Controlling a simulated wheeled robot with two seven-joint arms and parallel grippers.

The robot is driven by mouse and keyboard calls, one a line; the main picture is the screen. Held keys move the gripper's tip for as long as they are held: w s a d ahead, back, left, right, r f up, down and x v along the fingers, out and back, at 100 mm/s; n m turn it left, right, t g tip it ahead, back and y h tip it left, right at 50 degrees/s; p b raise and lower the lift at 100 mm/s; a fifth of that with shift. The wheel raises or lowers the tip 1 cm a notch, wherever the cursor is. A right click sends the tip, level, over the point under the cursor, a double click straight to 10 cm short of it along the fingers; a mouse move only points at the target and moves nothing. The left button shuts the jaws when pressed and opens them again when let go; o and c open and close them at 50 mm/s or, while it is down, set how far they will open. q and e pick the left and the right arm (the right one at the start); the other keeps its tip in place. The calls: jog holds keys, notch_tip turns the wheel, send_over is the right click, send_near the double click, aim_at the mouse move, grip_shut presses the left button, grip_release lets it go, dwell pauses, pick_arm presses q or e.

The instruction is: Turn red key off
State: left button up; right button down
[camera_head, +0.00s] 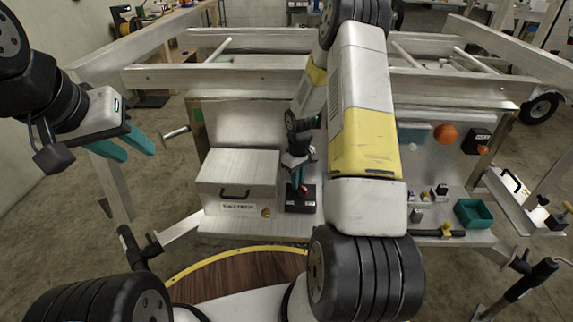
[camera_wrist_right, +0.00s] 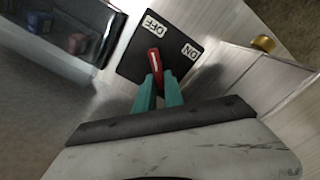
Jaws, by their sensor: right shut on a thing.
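The red key (camera_wrist_right: 154,60) sits on a black switch plate (camera_wrist_right: 130,64) with white OFF and ON labels. In the right wrist view the key's far end points up toward the OFF label, with ON off to the right. My right gripper (camera_wrist_right: 158,84) has its teal fingers closed on the near part of the key. In the head view the right gripper (camera_head: 299,184) reaches down over the black switch plate (camera_head: 293,206), and the key is mostly hidden. My left gripper (camera_head: 137,156) is open and empty, in the air at the left.
A metal box (camera_head: 235,175) with a black handle stands left of the switch. A brass knob (camera_head: 266,212) is close by. A green bin (camera_head: 474,213), small blocks and an orange ball (camera_head: 445,134) are at the right. Trailer frame beams cross behind.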

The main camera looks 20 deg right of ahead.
jog(key=c, duration=1.4)
grip_release()
jog(key=shift+c, duration=0.2)
notch_tip(320, 180, up, 8)
jog(key=shift+f, duration=0.1)
